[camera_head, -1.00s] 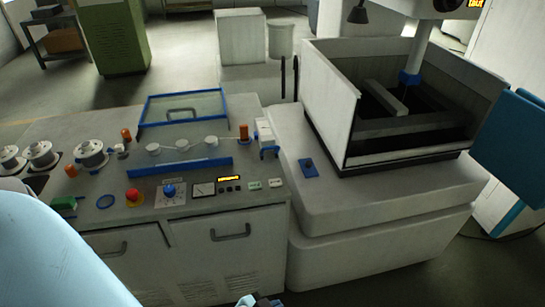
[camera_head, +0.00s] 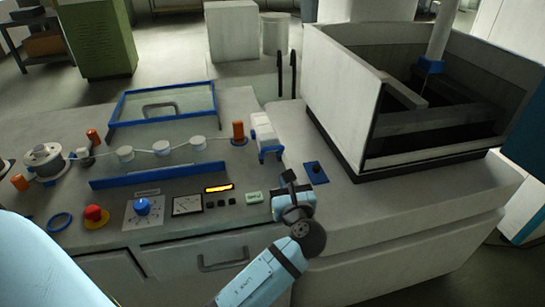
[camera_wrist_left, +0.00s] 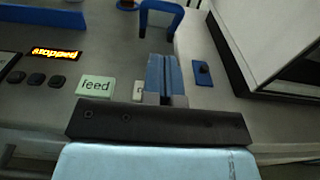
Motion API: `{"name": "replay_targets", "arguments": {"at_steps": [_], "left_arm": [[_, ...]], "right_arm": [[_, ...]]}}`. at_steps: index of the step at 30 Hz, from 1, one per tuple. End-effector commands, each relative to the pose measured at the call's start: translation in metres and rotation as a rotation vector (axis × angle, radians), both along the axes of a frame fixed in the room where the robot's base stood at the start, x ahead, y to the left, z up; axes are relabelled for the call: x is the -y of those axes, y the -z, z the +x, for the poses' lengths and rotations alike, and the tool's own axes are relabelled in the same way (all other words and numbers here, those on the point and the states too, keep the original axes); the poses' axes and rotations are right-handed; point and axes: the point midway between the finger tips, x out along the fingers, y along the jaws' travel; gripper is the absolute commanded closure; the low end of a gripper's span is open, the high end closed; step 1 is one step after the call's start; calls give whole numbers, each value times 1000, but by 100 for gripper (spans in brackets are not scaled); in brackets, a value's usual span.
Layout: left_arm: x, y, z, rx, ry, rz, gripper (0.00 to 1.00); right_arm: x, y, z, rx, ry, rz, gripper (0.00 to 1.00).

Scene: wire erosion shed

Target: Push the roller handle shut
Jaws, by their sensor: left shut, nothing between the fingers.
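A white block (camera_head: 264,126) with a blue arch-shaped handle (camera_head: 270,150), which looks like the roller handle, stands at the right end of the console's roller row. In the left wrist view the blue arch (camera_wrist_left: 161,14) stands open at the top, ahead of the fingers. My left gripper (camera_head: 288,178) is over the console's front right part, nearer the front than the arch and apart from it. In the left wrist view its blue fingers (camera_wrist_left: 163,62) are together and empty. My right gripper is not in view.
Orange knobs (camera_head: 238,131), white rollers (camera_head: 162,147) and a blue strip (camera_head: 160,173) lie left of the handle. A red button (camera_head: 94,213) and the green feed button (camera_wrist_left: 96,86) are along the front. A walled tank (camera_head: 340,95) bounds the right.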

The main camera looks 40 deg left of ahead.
Motion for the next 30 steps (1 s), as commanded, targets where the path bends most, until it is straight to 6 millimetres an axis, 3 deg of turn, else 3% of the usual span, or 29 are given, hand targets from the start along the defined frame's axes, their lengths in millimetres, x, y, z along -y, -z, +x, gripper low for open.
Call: {"name": "replay_targets", "arguments": {"at_steps": [14, 24, 30], "left_arm": [[-7, 1, 7, -1, 2, 1, 100], [-53, 3, 46, -1, 1, 1, 100], [-71, 4, 61, -1, 3, -1, 100]], "right_arm": [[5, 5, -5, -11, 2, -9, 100], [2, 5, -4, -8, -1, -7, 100], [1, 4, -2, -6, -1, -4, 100]]}}
